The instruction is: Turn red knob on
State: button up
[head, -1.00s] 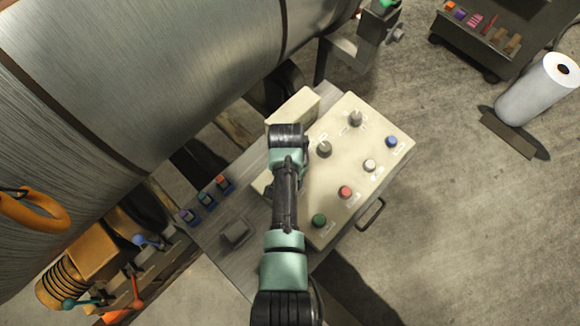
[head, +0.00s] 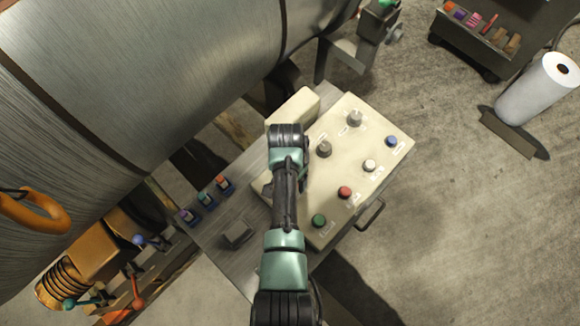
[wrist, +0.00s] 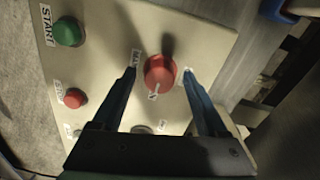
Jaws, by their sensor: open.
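The red knob (wrist: 159,72) is a round red dial with a pale pointer mark, set on the cream control panel (wrist: 105,30). In the wrist view my gripper (wrist: 160,73) is open, with one finger on each side of the knob. I cannot tell whether either finger touches it. In the head view my arm hides the red knob, and the panel (head: 330,215) shows on the grey bench.
The panel carries a green START button (wrist: 68,32), a red button (wrist: 74,98), two grey knobs (head: 324,149) and white and blue buttons. A large metal cylinder (head: 150,80) lies at upper left. A handle (head: 370,215) juts from the panel's right side.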

notch_tip(320, 180, up, 13)
jog(key=b, duration=0.1)
jog(key=shift+w+a+b, duration=0.15)
jog(key=shift+a+b, duration=0.05)
jog(key=shift+b, duration=0.1)
dwell(0.7)
jog(key=w+r+n+t+b, duration=0.2)
jog(key=w+r+t, duration=0.6)
jog(key=w+r, duration=0.4)
jog(key=w+r+n+t+b, duration=0.3)
jog(key=r+t, duration=0.5)
jog(key=r, duration=1.1)
jog(key=s+r+n+t, duration=0.1)
jog(key=s+r+t, duration=0.4)
jog(key=r, duration=0.8)
jog(key=s+r+n+t+b, duration=0.1)
jog(key=s+r+t, duration=0.5)
jog(key=s+r, duration=0.5)
notch_tip(320, 180, up, 3)
jog(key=shift+s+f+t, duration=0.15)
jog(key=shift+t, duration=0.15)
